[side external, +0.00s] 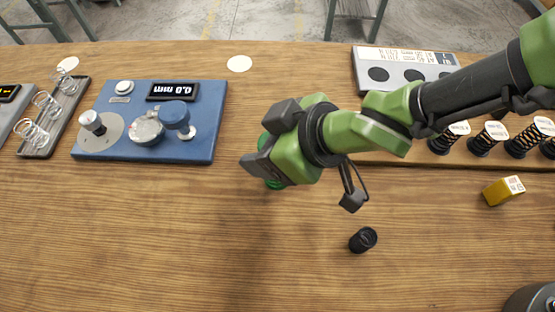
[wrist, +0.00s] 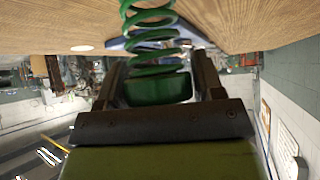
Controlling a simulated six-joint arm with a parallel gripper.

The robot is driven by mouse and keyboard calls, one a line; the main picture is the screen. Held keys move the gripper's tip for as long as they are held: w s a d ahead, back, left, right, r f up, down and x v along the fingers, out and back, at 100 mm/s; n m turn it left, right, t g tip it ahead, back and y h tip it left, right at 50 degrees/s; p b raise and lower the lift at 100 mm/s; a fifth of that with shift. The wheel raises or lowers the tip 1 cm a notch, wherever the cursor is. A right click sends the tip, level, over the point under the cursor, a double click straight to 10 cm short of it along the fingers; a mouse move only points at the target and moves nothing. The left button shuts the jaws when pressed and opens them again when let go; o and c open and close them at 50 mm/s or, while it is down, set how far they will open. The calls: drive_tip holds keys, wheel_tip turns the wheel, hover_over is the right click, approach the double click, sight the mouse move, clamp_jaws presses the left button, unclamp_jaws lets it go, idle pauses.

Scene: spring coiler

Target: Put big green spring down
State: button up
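The big green spring (wrist: 150,38) is between the two fingers of my gripper (wrist: 156,85) in the wrist view. Its coils run out beyond the fingers toward the wooden surface. A dark green part (wrist: 156,90) fills the gap between the fingers, touching or nearly touching both. In the side view my gripper (side external: 262,155) is over the middle of the table, right of the blue coiler. Only small green bits of the spring (side external: 274,184) show there; my gripper hides the rest. I cannot tell whether the spring touches the table.
The blue coiler (side external: 130,145) with its display stands to the left, beside a tray of silver springs (side external: 50,130). A black cylinder (side external: 363,240) and a yellow box (side external: 503,190) lie to the right. Black springs (side external: 487,138) stand on a wooden rack.

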drive_tip(key=c, duration=0.7)
drive_tip(key=shift+o, duration=0.2)
drive_tip(key=shift+r, duration=0.5)
drive_tip(key=r, duration=0.2)
drive_tip(key=shift+s+d+r, duration=0.15)
drive_tip(key=shift+d+r, duration=0.15)
drive_tip(key=s+d, duration=0.3)
drive_tip(key=d, duration=0.5)
drive_tip(key=s+d, duration=0.4)
drive_tip(key=d, duration=0.3)
drive_tip(key=w+d+r+n+g, duration=0.2)
drive_tip(key=w+d+r, duration=0.3)
drive_tip(key=d+r, duration=0.25)
drive_tip(key=shift+n+y, duration=0.3)
drive_tip(key=f, duration=0.7)
drive_tip(key=d+f, duration=0.1)
drive_tip(key=f, duration=0.2)
drive_tip(key=shift+f, duration=0.4)
